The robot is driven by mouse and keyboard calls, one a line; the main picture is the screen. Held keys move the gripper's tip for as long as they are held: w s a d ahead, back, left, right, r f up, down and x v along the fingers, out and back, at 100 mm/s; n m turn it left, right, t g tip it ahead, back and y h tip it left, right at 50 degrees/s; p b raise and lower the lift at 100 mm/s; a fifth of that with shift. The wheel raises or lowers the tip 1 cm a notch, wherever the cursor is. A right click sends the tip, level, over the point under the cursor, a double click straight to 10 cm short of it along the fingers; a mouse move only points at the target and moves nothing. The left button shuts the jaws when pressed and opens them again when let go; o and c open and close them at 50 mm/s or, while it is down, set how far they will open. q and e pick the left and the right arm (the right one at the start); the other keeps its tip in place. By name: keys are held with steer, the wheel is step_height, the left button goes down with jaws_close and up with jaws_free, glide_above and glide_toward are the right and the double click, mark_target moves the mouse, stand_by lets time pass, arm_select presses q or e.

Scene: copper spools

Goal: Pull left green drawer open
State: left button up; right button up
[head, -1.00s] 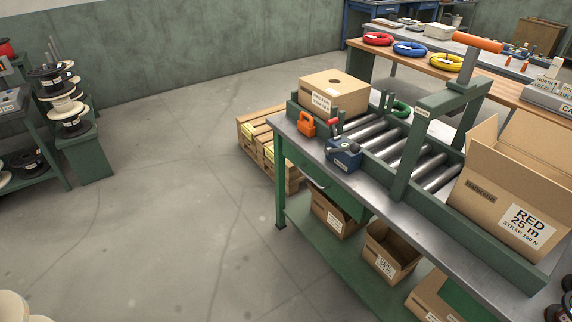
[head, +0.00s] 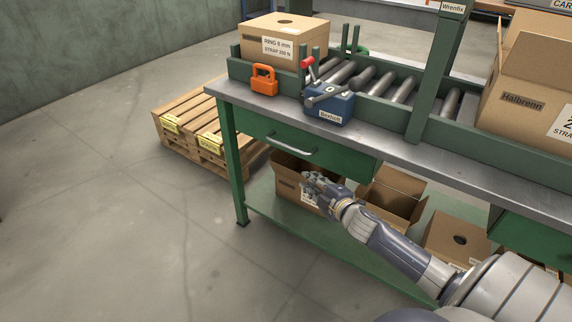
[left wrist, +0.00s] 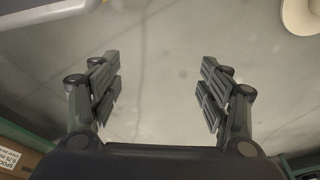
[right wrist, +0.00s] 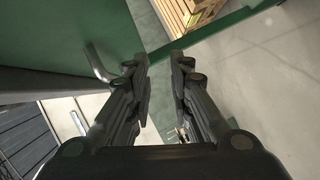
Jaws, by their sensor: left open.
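The left green drawer (head: 340,158) is under the grey benchtop and looks closed, its front flush with the bench. Its silver bar handle (head: 290,146) is on the front. My right gripper (head: 312,182) is below and slightly right of the handle, apart from it. In the right wrist view the handle (right wrist: 100,63) shows left of the fingers (right wrist: 161,62). These fingers are partly apart with nothing between them. My left gripper (left wrist: 160,78) is open and empty over bare floor; it is not in the head view.
Cardboard boxes (head: 391,196) stand on the lower green shelf (head: 262,205) behind my right forearm. Floor at left is free.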

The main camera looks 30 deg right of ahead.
mark_target(290, 148)
step_height(290, 148, up, 7)
steer(key=w+n+t+y, duration=0.1)
steer(key=w+n+t, duration=0.1)
steer(key=n, duration=0.1)
steer(key=w, duration=0.3)
steer(key=w+b, duration=0.1)
steer(key=w, duration=0.2)
steer(key=w+f, duration=0.1)
steer(key=w, duration=0.2)
steer(key=shift+w+a+b, duration=0.1)
steer(key=shift+a+b, duration=0.25)
steer(key=shift+w+f, duration=0.1)
steer(key=shift+w, duration=0.7)
arm_select(q)
step_height(290, 148, up, 6)
steer(key=w, duration=0.1)
steer(key=shift+r+t, duration=0.2)
steer(key=shift+t, duration=0.1)
steer(key=shift+f, duration=0.1)
arm_select(e)
jaws_close()
